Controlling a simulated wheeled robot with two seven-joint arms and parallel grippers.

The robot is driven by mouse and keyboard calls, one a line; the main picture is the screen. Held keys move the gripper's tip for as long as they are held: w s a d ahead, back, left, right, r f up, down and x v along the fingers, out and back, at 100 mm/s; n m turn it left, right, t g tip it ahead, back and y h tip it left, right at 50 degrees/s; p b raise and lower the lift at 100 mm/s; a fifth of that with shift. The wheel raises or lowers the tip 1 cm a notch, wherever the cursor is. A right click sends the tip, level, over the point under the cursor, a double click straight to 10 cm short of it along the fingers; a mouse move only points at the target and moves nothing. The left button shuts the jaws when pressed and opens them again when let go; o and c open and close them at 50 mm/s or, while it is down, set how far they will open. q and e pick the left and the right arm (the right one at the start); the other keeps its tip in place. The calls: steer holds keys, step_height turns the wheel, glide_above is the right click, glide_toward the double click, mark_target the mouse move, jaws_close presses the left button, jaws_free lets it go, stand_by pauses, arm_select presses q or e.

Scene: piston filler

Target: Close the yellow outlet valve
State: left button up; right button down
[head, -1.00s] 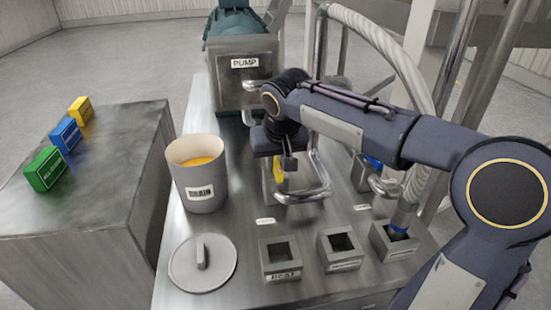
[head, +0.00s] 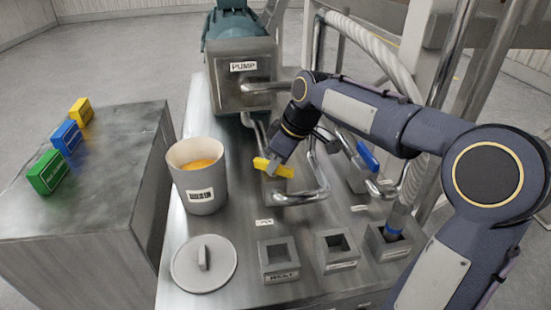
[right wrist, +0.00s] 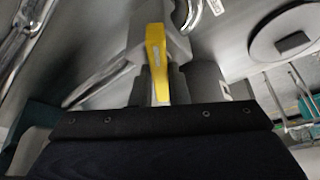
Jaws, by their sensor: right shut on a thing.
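The yellow outlet valve handle (head: 283,171) lies crosswise over its valve, on the pipework beside the cup. My right gripper (head: 273,164) reaches down to the handle and is shut on it. In the right wrist view, the yellow handle (right wrist: 156,55) stands between my right gripper's fingers (right wrist: 160,85), and part of it is hidden low in that view. My left gripper is not in view.
A cup (head: 204,190) with orange contents stands just left of the valve. A round lid (head: 222,264) and square sockets (head: 279,275) lie in front. A blue handle (head: 368,157) and bent pipes (head: 312,194) are to the right. The pump (head: 243,88) stands behind.

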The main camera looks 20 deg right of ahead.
steer(key=n+g+p, duration=0.1)
steer(key=n, duration=0.2)
steer(key=n+g+y+p, duration=0.1)
steer(key=n, duration=0.2)
steer(key=shift+w+d+n, duration=0.1)
steer(key=shift+w+n, duration=0.1)
steer(key=shift+n, duration=0.4)
steer(key=c, duration=1.4)
jaws_free()
steer(key=shift+r, duration=0.1)
steer(key=w+v, duration=0.1)
steer(key=v, duration=0.6)
steer(key=shift+s+d+r, duration=0.25)
steer(key=shift+s+r, duration=0.05)
steer(key=shift+s, duration=0.2)
